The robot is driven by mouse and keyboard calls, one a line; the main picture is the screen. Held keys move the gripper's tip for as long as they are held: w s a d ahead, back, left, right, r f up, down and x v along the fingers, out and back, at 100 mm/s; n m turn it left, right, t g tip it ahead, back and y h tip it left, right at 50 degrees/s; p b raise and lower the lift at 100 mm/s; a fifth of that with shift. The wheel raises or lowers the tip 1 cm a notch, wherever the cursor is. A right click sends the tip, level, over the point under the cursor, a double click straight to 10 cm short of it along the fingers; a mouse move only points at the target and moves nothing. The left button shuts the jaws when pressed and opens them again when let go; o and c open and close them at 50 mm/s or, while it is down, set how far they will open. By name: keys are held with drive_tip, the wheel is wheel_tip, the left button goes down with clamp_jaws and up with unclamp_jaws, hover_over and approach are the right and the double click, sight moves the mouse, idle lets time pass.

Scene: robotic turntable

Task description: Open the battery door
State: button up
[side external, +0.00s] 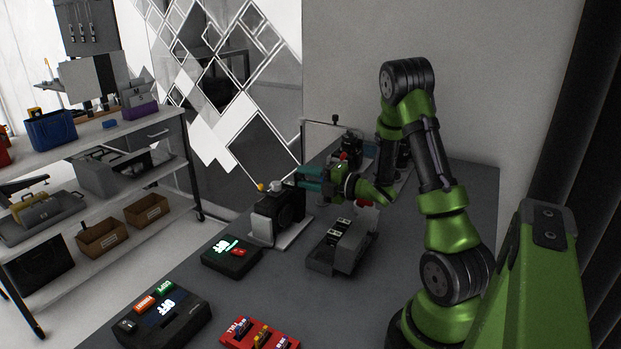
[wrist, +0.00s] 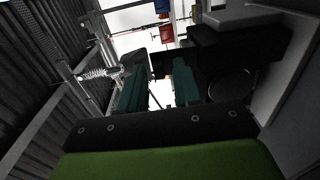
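A black boxy device (side external: 277,212) stands upright on a pale base plate (side external: 281,235) near the far left edge of the table. My gripper (side external: 306,180) has teal fingers and reaches from the right to the upper right of this device. The fingers are apart, with a visible gap. In the wrist view my gripper (wrist: 158,84) also shows a bright gap between its fingers, with a dark part beyond the tips. A large dark body (wrist: 238,48) lies right of the fingers. I cannot make out the battery door or tell whether the fingers touch anything.
A grey fixture with slots (side external: 340,248) stands in front of my gripper. A black box with a lit display (side external: 231,251), a larger control box (side external: 163,316) and a red tray (side external: 258,335) lie toward the front. Shelves (side external: 100,135) stand left, off the table.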

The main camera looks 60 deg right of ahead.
drive_tip(key=shift+s+d, duration=0.1)
drive_tip(key=s, duration=1.1)
drive_tip(key=s+r, duration=0.1)
drive_tip(key=s, duration=0.4)
drive_tip(key=shift+s, duration=0.35)
